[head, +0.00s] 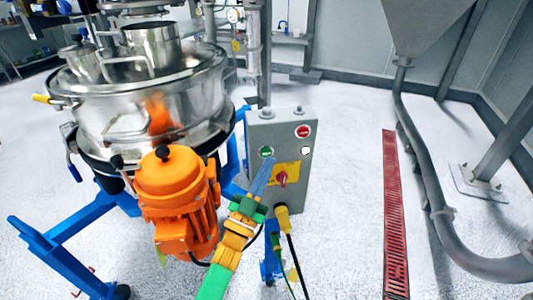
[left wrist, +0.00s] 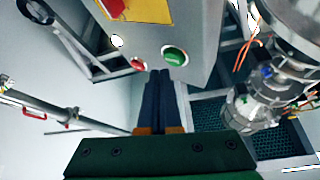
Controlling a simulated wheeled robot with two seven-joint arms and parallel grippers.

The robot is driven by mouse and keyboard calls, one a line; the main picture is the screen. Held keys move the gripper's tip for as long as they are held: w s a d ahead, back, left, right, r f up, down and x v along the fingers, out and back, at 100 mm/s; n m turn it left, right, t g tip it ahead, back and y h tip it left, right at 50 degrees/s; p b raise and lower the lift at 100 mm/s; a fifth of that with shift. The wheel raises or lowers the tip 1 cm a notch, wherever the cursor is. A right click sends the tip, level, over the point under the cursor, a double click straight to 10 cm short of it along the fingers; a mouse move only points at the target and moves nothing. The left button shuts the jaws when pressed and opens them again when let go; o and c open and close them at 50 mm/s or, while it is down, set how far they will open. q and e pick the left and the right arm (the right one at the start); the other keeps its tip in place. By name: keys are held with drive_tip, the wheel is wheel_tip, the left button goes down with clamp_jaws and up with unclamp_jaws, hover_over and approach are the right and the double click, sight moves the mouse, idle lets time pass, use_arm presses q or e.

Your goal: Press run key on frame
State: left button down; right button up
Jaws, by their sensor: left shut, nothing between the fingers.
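The frame is a grey control box (head: 256,129) beside the sifter. It carries a round green key (head: 266,152), a red key (head: 303,131), a small white key (head: 306,150) and a red rotary switch (head: 282,178) on a yellow plate. My left gripper (head: 270,163) is shut and empty, with its tips just below the green key in the head view. In the left wrist view, the shut fingers (left wrist: 160,73) point at the box between the green key (left wrist: 174,56) and the red key (left wrist: 138,65), closer to the green. I cannot tell whether they touch the box.
The steel sifter (head: 150,95) with its orange motor (head: 180,195) on a blue wheeled stand (head: 55,245) is left of the box. A yellow plug with cable (head: 283,218) hangs below the box. Open white floor and a red floor grate (head: 394,210) are to the right.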

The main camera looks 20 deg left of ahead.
use_arm(q)
drive_tip(key=shift+w, duration=0.1)
idle(0.4)
drive_tip(key=shift+w+a, duration=0.2)
drive_tip(key=shift+w, duration=0.1)
drive_tip(key=shift+w+a+b, duration=0.2)
drive_tip(key=shift+w+b, duration=0.15)
drive_tip(key=shift+b, duration=0.1)
idle(0.5)
drive_tip(key=shift+s+d, duration=0.1)
drive_tip(key=shift+s, duration=0.05)
drive_tip(key=shift+s+d+p, duration=0.3)
drive_tip(key=shift+s+p, duration=0.15)
drive_tip(key=shift+s, duration=0.1)
drive_tip(key=s, duration=0.1)
drive_tip(key=s+d+p, duration=0.1)
drive_tip(key=s, duration=0.1)
drive_tip(key=s+d+p, duration=0.1)
drive_tip(key=shift+s+d, duration=0.2)
drive_tip(key=shift+d, duration=0.05)
idle(0.3)
